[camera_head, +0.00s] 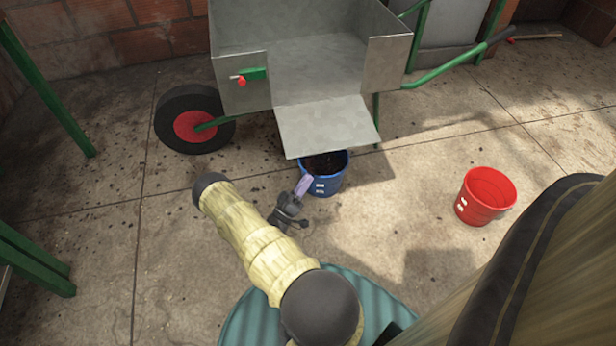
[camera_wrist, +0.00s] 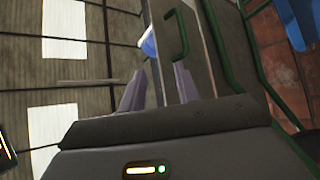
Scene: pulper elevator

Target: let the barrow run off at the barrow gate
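The grey metal barrow (camera_head: 331,68) stands at the top centre of the head view. Its gate (camera_head: 327,125) is a flat grey flap, hanging open and sloping outward and down. A green latch plate with a red knob (camera_head: 241,81) is on the panel left of the opening. A blue bucket (camera_head: 328,184) stands under the gate's lower edge, with dark material inside. My gripper (camera_head: 305,182) is in front of the bucket's left side, below the gate; contact cannot be told. In the wrist view its lavender fingers (camera_wrist: 160,84) stand apart, and I see nothing clearly held.
A red bucket (camera_head: 485,196) stands on the floor to the right. The barrow's black wheel with a red hub (camera_head: 193,121) is at left, its green handle (camera_head: 450,66) at right. Green frame legs (camera_head: 45,90) stand at the left edge. The concrete floor between is clear.

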